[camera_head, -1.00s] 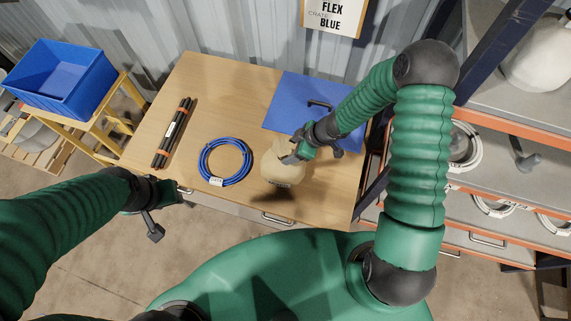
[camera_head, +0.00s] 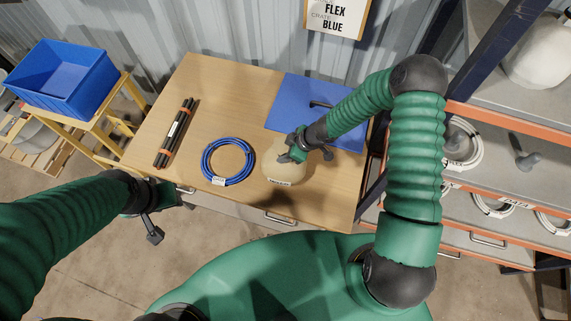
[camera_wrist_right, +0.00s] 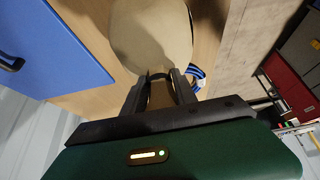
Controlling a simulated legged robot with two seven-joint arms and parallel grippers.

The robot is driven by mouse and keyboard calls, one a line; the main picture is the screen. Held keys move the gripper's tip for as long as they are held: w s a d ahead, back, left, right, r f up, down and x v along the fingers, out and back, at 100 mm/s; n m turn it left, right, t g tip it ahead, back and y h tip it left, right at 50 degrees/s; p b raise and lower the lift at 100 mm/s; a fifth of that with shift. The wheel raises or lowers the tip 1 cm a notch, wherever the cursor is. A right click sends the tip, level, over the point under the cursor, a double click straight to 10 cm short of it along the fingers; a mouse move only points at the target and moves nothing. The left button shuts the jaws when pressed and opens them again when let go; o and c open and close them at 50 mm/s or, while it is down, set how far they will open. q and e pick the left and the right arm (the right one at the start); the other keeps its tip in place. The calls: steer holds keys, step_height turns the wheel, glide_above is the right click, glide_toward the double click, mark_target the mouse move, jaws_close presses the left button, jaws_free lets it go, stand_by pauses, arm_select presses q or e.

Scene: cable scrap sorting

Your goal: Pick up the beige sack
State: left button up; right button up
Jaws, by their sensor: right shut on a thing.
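The beige sack (camera_head: 284,172) is at the front of the wooden table, right of the blue cable coil. My right gripper (camera_head: 290,153) is shut on the top of the sack from above. In the right wrist view the two dark fingers (camera_wrist_right: 159,84) close on the sack's neck, and the pale body of the sack (camera_wrist_right: 150,35) spreads beyond them. I cannot tell whether the sack's base touches the table. My left gripper (camera_head: 172,194) is off the table's front left corner, away from the sack. Its fingers are too small to read.
A blue cable coil (camera_head: 228,162) and bundled black rods (camera_head: 175,133) lie on the table (camera_head: 215,90). A blue mat (camera_head: 290,95) with a black handle-like piece lies behind the sack. A blue crate (camera_head: 62,78) stands at left. Shelves (camera_head: 490,185) with white coils stand close at right.

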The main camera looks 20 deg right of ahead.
steer(key=shift+a, duration=0.25)
jaws_close()
steer(key=shift+d+f, duration=0.2)
steer(key=shift+d, duration=0.5)
arm_select(q)
steer(key=shift+a, duration=0.1)
arm_select(e)
steer(key=shift+s+a, duration=0.1)
steer(key=shift+a, duration=0.2)
arm_select(q)
steer(key=shift+d, duration=0.3)
arm_select(e)
steer(key=shift+d, duration=0.2)
